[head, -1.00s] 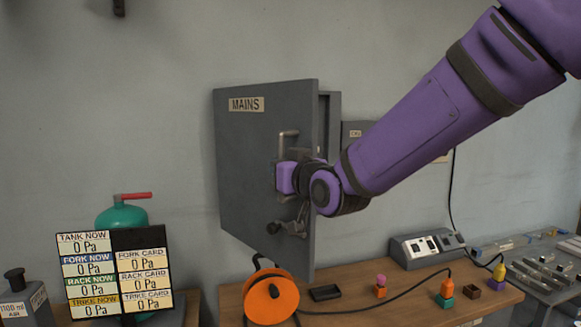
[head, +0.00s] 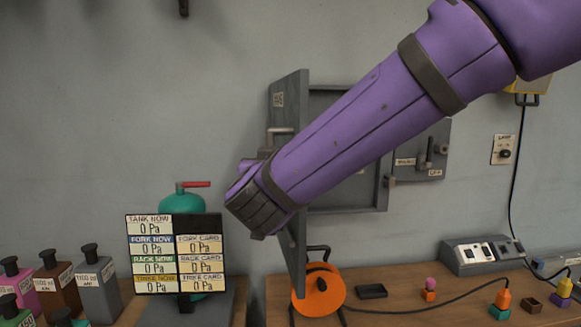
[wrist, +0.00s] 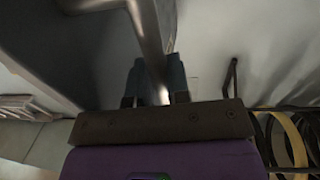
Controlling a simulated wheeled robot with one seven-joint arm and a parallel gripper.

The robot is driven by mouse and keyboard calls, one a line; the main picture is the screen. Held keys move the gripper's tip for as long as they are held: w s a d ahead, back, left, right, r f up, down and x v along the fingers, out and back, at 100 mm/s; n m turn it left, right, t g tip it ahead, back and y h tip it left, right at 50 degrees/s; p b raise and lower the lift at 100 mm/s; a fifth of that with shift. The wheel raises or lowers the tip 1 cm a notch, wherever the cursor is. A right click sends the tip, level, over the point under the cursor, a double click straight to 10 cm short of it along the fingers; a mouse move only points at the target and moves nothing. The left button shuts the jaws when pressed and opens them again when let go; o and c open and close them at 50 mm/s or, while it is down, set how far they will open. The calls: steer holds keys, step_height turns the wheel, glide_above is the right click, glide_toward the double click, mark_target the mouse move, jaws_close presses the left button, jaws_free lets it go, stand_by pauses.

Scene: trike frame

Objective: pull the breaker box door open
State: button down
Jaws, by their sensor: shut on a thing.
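The grey breaker box door (head: 290,100) stands swung well out from the wall, seen almost edge-on in the head view. The open box (head: 335,103) shows behind it, partly covered by my arm. The door's metal handle (head: 280,131) sticks out on its left face; the handle bar also runs between my fingers in the wrist view (wrist: 147,35). My gripper (wrist: 156,82) is shut on this bar. In the head view my wrist hides the fingers and the middle of the door.
An orange cable reel (head: 318,292) stands on the bench below the door. A pressure sign (head: 176,254) and a green tank (head: 182,204) stand to the left. A grey switch box (head: 432,150) is on the wall at right. The wall left of the door is clear.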

steer(key=shift+a+r+m+h, duration=0.1)
steer(key=shift+a+m+h, duration=0.55)
steer(key=shift+a, duration=0.8)
steer(key=c, duration=1.1)
jaws_free()
steer(key=shift+s, duration=0.1)
steer(key=s, duration=1)
steer(key=shift+s+a, duration=0.3)
steer(key=shift+s, duration=0.05)
